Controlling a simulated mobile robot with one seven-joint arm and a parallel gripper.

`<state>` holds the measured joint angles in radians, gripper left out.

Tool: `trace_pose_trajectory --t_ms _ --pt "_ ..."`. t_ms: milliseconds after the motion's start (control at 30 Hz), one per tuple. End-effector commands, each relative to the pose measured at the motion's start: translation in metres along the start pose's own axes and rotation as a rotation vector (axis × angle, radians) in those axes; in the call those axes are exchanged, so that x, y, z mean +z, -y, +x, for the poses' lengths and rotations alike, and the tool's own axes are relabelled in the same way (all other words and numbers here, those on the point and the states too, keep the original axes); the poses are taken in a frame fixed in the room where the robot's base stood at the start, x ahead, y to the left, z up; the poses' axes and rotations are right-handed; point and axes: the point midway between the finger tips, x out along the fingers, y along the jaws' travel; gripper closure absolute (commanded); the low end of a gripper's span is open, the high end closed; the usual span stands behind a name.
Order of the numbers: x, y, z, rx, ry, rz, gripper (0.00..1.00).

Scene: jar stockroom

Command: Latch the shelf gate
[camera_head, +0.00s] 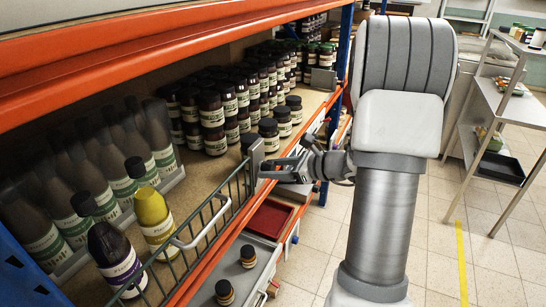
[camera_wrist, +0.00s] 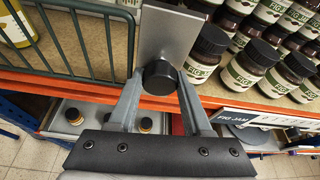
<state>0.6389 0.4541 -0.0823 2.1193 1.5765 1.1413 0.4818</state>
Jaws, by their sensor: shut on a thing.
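The shelf gate (camera_head: 205,226) is a green wire panel along the front edge of the shelf, and its bars (camera_wrist: 75,45) show at the upper left of the wrist view. At its right end stands a grey metal plate (camera_head: 256,154), also upright in the wrist view (camera_wrist: 168,38). A black round knob (camera_wrist: 159,76) sits at the foot of that plate. My gripper (camera_head: 272,169) reaches it from the aisle side, with its fingers (camera_wrist: 160,92) shut on the knob, one on each side. Any catch behind the plate is hidden.
Dark fig jam jars (camera_head: 215,121) stand packed behind and right of the plate. Purple (camera_head: 118,262) and yellow (camera_head: 153,216) bottles stand behind the gate. A red tray (camera_head: 270,218) and small jars (camera_head: 224,292) sit lower down. The tiled aisle (camera_head: 440,255) is clear.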

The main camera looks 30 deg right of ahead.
Motion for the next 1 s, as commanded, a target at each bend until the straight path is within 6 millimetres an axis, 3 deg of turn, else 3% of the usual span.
trace_pose_trajectory --t_ms 33,1000 --pt "0.0070 0.0009 -0.0006 0.021 0.003 0.044 1.00" --pt "0.0034 0.0002 0.0019 0.346 0.004 0.820 1.00"
